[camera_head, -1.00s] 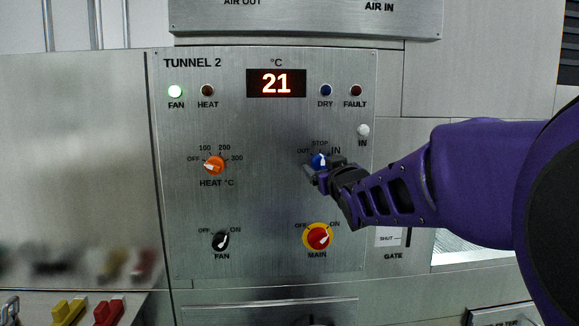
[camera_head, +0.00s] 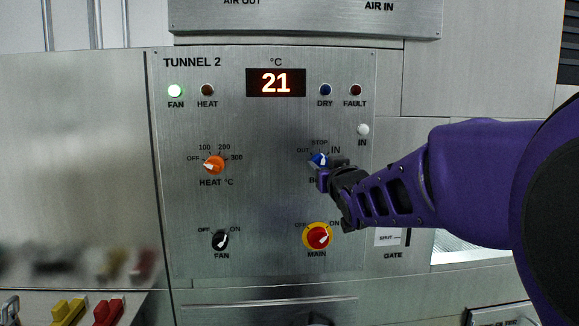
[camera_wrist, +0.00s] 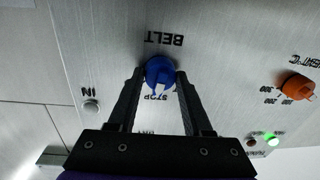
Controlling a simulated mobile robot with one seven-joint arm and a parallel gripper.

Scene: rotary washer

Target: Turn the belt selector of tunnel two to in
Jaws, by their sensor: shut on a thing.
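The blue belt selector (camera_head: 318,160) with its white pointer sits on the tunnel 2 panel (camera_head: 265,205). OUT, STOP and IN are marked around it. My gripper (camera_head: 328,171) is at the knob from the lower right and partly hides it and the BELT label. In the wrist view the picture is upside down: the blue knob (camera_wrist: 160,70) is between the two fingertips of my gripper (camera_wrist: 160,76), which are shut on it. The pointer is near the STOP mark; its exact angle is hard to tell.
The orange heat knob (camera_head: 214,165) is to the left. The black fan knob (camera_head: 221,240) and red main switch (camera_head: 318,237) are below. The display (camera_head: 276,83) reads 21. The fan lamp (camera_head: 175,91) is lit green; the white IN lamp (camera_head: 363,130) is unlit.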

